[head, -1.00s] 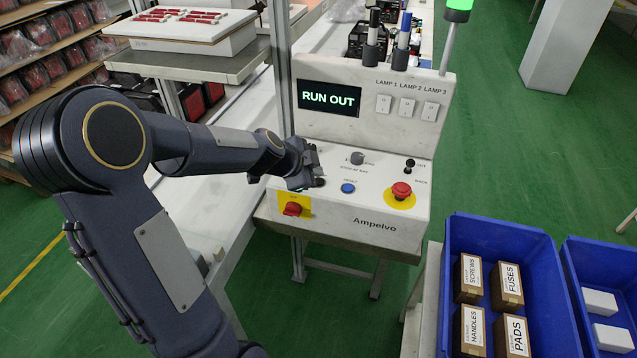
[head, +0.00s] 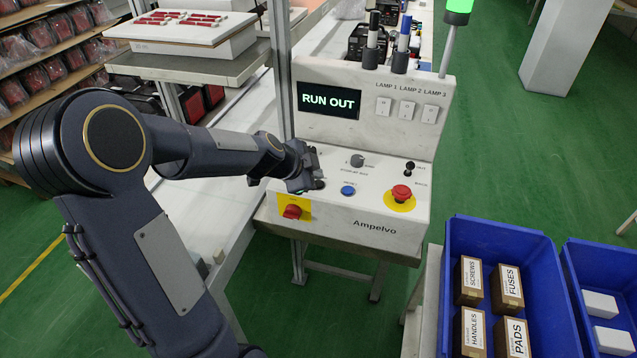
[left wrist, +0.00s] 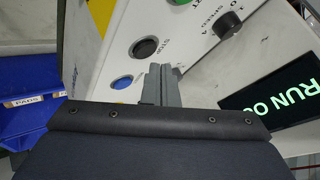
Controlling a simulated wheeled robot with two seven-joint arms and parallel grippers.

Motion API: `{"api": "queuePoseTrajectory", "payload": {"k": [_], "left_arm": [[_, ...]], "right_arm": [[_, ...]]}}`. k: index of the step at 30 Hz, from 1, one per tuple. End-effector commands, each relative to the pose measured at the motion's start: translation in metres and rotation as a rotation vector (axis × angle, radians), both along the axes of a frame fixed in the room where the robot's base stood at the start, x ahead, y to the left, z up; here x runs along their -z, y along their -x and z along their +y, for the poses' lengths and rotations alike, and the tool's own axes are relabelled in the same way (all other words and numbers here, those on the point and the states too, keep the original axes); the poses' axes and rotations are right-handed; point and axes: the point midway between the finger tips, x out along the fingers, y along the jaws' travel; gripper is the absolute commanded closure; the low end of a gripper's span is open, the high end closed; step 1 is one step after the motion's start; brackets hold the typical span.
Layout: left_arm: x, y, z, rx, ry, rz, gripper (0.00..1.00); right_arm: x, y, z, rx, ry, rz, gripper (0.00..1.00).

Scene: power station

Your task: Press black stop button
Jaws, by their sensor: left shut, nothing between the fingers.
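The black stop button (left wrist: 145,48) is a round dark cap in a grey ring on the sloped white panel, with STOP lettered beside it in the left wrist view. In the head view the black button (head: 319,184) shows just right of my left gripper (head: 304,185), which partly crowds it. My left gripper is shut and empty; its fingertips also show in the left wrist view (left wrist: 160,70), just below the black button in the picture. Whether they touch the panel I cannot tell. My right gripper is not in view.
The screen (head: 329,100) reads RUN OUT. A blue bin (head: 563,300) with boxes stands right.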

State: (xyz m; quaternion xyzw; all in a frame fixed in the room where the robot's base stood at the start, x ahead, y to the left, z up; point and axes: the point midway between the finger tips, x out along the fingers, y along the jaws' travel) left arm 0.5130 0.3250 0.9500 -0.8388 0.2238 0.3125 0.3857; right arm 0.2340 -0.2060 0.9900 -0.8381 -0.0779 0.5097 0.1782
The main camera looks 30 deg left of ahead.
Motion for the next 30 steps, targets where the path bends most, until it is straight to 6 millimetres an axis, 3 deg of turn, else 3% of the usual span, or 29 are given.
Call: {"api": "queuePoseTrajectory", "payload": {"k": [21, 30], "left_arm": [[0.000, 0.000, 0.000, 0.000, 0.000, 0.000, 1.00], [0.008, 0.000, 0.000, 0.001, 0.001, -0.001, 1.00]], "right_arm": [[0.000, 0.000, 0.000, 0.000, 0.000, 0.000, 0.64], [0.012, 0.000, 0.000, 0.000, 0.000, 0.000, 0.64]]}}
